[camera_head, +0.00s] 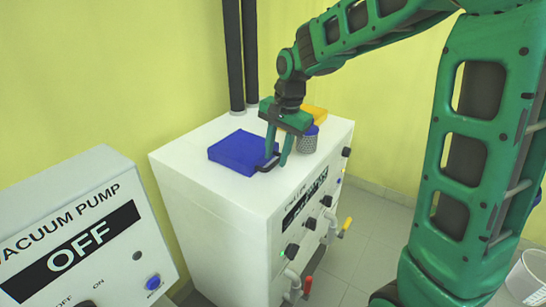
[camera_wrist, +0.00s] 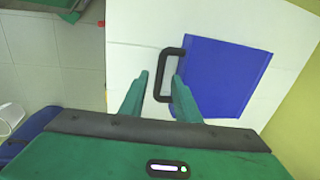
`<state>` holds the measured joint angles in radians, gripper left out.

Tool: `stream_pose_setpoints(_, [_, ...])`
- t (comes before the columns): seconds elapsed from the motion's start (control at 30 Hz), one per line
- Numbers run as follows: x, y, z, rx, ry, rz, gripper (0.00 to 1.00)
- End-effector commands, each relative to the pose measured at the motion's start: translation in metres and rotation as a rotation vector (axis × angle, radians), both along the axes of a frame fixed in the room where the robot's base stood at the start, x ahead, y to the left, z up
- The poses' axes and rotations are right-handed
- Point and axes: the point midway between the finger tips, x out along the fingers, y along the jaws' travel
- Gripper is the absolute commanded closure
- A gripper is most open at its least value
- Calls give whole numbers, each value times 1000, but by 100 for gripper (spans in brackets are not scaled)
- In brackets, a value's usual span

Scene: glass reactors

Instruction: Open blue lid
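The blue lid (camera_head: 236,151) lies flat and closed on top of the white cabinet (camera_head: 215,200). It also shows in the wrist view (camera_wrist: 222,75). Its black handle (camera_head: 269,163) is on the edge nearest my gripper, and appears as a dark loop in the wrist view (camera_wrist: 162,75). My gripper (camera_head: 278,157) points down at the handle, with its fingers apart. In the wrist view the handle's bar lies between the two fingertips (camera_wrist: 160,82), with a gap visible on each side. Whether a finger touches the handle is not clear.
A grey meshed cylinder with a blue top (camera_head: 308,140) stands just right of my gripper. A yellow-orange piece (camera_head: 315,113) lies behind it. Two dark pipes (camera_head: 241,55) rise at the cabinet's back. A vacuum pump box (camera_head: 75,235) reading OFF stands at left.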

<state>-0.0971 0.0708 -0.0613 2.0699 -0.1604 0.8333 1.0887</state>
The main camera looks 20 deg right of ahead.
Motion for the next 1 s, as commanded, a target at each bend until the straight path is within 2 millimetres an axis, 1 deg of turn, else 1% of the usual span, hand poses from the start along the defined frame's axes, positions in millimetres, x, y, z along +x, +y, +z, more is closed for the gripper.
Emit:
stream_pose_setpoints(0.03, [0,0,-4,0,1,0,71])
stream_pose_setpoints(0.17, [1,1,-10,-1,-1,0,71])
stream_pose_setpoints(0.43, [2,1,-11,-1,-1,0,71])
stream_pose_setpoints(0.47, [2,1,-11,-1,-1,0,75])
stream_pose_setpoints(0.5, [2,1,-11,-1,-1,0,85])
stream_pose_setpoints(0.57, [2,1,-11,-1,-1,0,99])
stream_pose_setpoints(0.67, [1,1,-11,-1,0,-1,100])
stream_pose_setpoints(0.7, [1,10,-11,0,0,2,100])
stream_pose_setpoints(0.8, [2,4,-10,-1,1,1,100])
stream_pose_setpoints(1.0, [2,5,-3,-23,32,7,100])
